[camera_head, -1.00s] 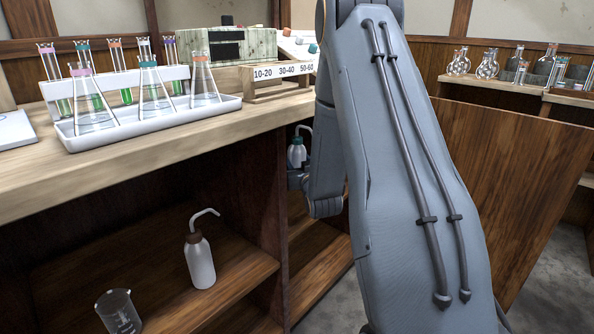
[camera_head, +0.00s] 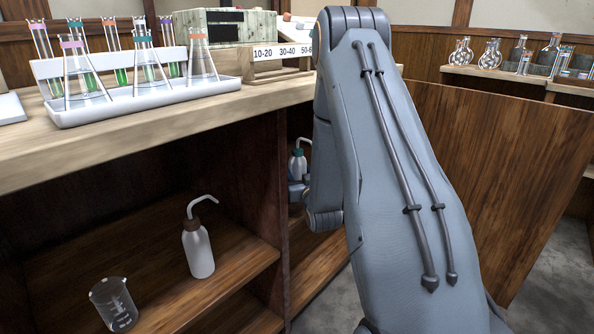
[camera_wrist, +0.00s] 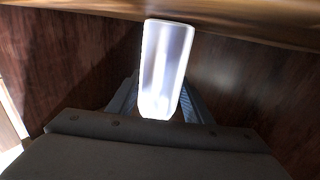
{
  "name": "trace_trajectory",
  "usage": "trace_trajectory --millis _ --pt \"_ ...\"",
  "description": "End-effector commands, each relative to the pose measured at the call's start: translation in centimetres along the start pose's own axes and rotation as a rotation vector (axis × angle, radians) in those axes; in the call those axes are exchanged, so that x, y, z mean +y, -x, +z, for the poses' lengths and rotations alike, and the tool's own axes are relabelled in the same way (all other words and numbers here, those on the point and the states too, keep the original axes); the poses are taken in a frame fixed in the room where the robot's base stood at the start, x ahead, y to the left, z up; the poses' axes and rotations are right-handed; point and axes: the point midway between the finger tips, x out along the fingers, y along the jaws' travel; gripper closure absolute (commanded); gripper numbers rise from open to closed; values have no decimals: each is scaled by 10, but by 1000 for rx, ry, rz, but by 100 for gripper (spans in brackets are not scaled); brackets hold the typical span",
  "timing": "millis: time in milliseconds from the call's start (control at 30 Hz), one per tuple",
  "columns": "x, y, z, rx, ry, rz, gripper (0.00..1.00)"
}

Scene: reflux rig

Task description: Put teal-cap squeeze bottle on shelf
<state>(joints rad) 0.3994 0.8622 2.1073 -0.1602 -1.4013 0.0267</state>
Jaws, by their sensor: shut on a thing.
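The teal-cap squeeze bottle (camera_head: 297,166) is white with a bent spout. In the head view it shows just left of my arm, in the right-hand bay under the counter. My gripper (camera_head: 298,190) is mostly hidden behind my arm there, at the bottle's lower part. In the wrist view the pale bottle body (camera_wrist: 166,70) stands out between the two fingers of my gripper (camera_wrist: 158,103), which is shut on it. The cap is not seen in the wrist view. The wooden shelf (camera_head: 235,262) runs under the counter; whether the bottle touches a surface is hidden.
A brown-cap squeeze bottle (camera_head: 198,248) and a glass beaker (camera_head: 114,304) stand on the left bay's shelf. A dark upright divider (camera_head: 268,190) separates the bays. Flasks and tubes stand in a white rack (camera_head: 150,105) on the counter above. A wooden panel (camera_head: 490,180) is at right.

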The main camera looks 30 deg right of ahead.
Motion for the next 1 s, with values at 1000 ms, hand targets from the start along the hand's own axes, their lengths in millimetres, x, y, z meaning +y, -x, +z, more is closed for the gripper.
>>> trace_trajectory --millis 1000 --pt "1 49 -1 -5 -2 2 36"
